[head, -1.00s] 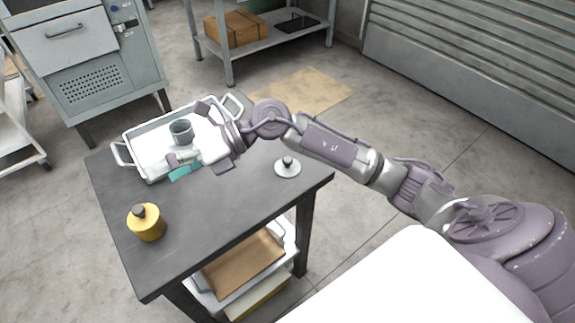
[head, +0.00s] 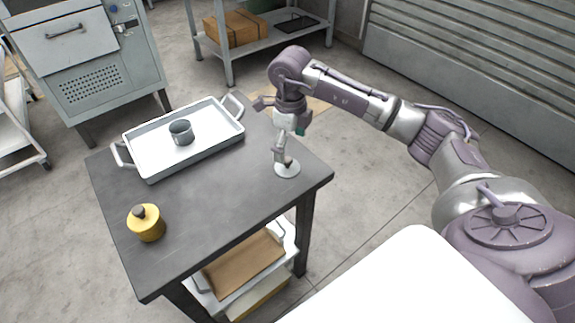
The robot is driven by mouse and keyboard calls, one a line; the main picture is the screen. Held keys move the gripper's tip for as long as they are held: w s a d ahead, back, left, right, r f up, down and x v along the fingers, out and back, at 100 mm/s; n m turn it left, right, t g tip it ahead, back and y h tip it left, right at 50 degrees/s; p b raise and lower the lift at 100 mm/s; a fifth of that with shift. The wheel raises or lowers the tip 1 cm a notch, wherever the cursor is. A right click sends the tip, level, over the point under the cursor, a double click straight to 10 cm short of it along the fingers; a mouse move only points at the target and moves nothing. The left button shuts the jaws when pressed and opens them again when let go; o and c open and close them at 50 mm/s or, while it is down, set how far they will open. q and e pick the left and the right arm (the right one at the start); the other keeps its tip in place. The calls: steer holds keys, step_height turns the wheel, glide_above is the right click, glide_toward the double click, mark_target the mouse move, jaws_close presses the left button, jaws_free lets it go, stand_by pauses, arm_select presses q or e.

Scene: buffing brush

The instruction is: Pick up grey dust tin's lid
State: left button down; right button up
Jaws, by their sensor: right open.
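The grey dust tin (head: 181,132) stands without a lid in the white tray at the back of the table. A round pale lid (head: 287,171) with a dark knob lies flat on the table near its right corner. My right gripper (head: 285,158) points down directly over the lid, its fingertips at the knob. It is open; the fingers partly hide the knob, and I cannot tell whether they touch it. My left gripper is not in view.
The white two-handled tray (head: 160,172) takes up the back left of the dark table (head: 212,205). A yellow tin with a dark knob (head: 146,223) stands at the front left. The middle of the table is clear. A shelf below holds a brown-lined tray (head: 243,263).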

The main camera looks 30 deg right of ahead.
mark_target(287, 160)
steer(key=f, duration=0.6)
steer(key=shift+w+a+f+p, duration=0.15)
steer(key=shift+w+f+p, duration=0.05)
steer(key=shift+w+p, duration=0.15)
steer(key=c, duration=1.8)
